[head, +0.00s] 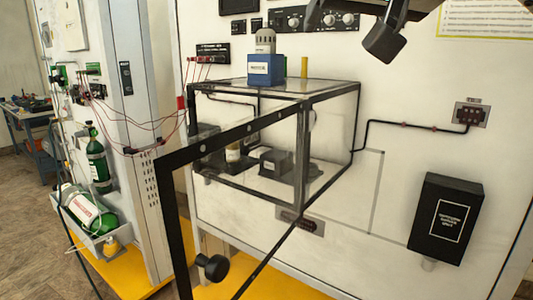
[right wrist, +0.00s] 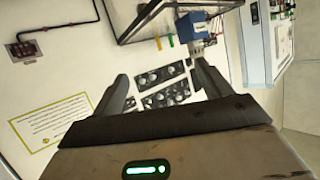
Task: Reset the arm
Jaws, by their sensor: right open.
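My right gripper (head: 352,28) is at the top of the head view, in front of the upper part of the white panel. In the right wrist view its two dark fingers stand apart with nothing between them (right wrist: 162,82). Behind them is a row of knobs and dials (right wrist: 165,87) on the panel. My left gripper is in neither view.
A clear box with a black frame (head: 303,150) is fixed to the panel. Its door, with a black knob (head: 212,267), stands open towards me. A blue block (head: 265,69) sits on top. A black box (head: 446,218) hangs at right.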

